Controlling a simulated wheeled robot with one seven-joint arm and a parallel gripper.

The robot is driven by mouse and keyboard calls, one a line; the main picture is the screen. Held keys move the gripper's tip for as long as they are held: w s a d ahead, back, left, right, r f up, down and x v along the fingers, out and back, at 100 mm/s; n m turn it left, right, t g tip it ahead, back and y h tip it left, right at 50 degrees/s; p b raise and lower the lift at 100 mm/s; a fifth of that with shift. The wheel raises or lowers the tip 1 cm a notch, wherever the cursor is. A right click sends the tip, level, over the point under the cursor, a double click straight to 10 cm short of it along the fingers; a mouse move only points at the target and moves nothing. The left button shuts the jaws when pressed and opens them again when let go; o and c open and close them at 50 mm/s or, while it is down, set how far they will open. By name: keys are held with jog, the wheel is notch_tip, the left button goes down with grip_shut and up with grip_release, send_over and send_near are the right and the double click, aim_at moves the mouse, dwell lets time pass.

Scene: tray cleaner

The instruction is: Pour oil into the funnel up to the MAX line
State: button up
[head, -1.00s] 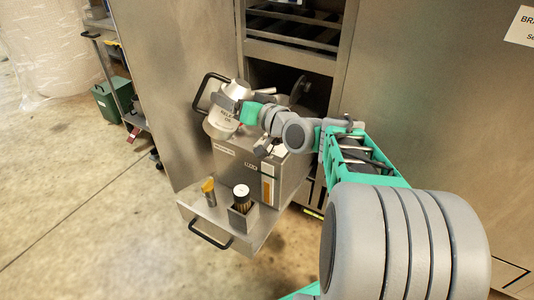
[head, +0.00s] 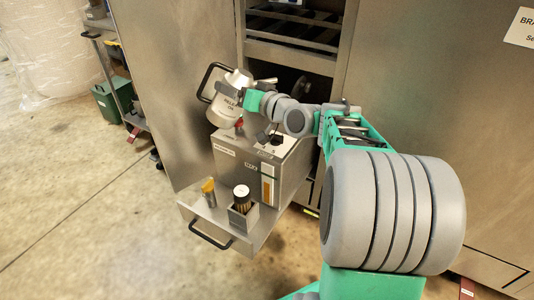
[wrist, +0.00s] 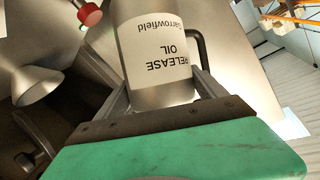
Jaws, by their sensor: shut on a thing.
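A silver can (head: 226,106) labelled RELEASE OIL is held tilted above the left part of a steel box (head: 246,172). Its conical top leans up and right, and its black handle is on the left. My gripper (head: 240,94) is shut on the can; the wrist view shows the can (wrist: 155,50) between the fingers, its label upside down. A grey metal cone (wrist: 36,86), possibly the funnel, is at left in the wrist view, apart from the can. An orange-and-white gauge strip (head: 267,187) is on the box's front. No MAX mark is legible, and no oil stream shows.
The box stands on a pull-out steel tray (head: 262,226) with a handle in front. A red knob (head: 239,123) is close under the can. Open cabinet shelves are behind.

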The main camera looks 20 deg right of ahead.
jog(key=w+d+r+p, duration=0.3)
jog(key=w+d, duration=0.3)
jog(key=w, duration=0.5)
jog(key=shift+d+r, duration=0.15)
dwell(1.9)
dwell(1.2)
jog(key=shift+m+t+y, duration=0.3)
jog(key=shift+m+t, duration=0.2)
dwell(0.9)
jog(key=shift+m+t+b, duration=0.3)
jog(key=shift+m+b, duration=0.05)
jog(key=shift+m, duration=0.05)
dwell(1.0)
